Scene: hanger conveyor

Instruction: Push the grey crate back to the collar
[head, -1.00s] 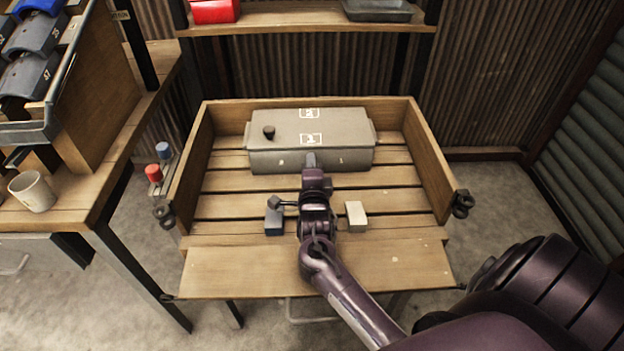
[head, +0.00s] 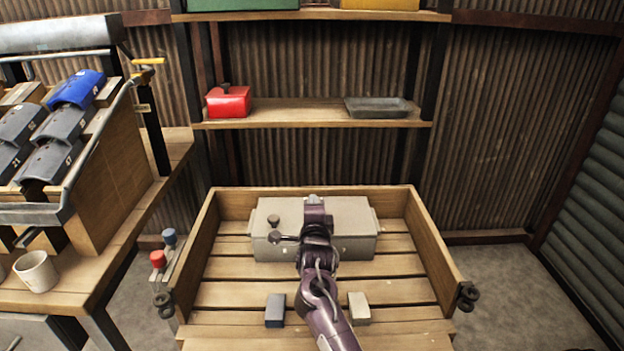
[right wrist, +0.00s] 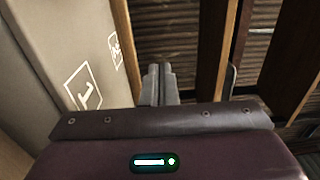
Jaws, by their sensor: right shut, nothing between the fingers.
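The grey crate (head: 352,217), with a dark knob on its lid, sits at the back of the wooden collar (head: 438,238). It lies close to the collar's back wall; the head view hides whether they touch. My right gripper (head: 314,200) is shut and empty. In the head view it overlaps the middle of the crate lid and covers its markings. In the right wrist view, the crate's pale side with white marks (right wrist: 85,85) fills the left, and the shut fingers (right wrist: 158,82) show beside it; contact cannot be told. My left gripper is not in view.
A blue block (head: 275,310) and a beige block (head: 359,307) lie on the slats in front. Behind is a shelf (head: 300,114) with a red box (head: 228,101) and a dark tray (head: 378,107). A bench with bins and a mug (head: 36,271) stands left.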

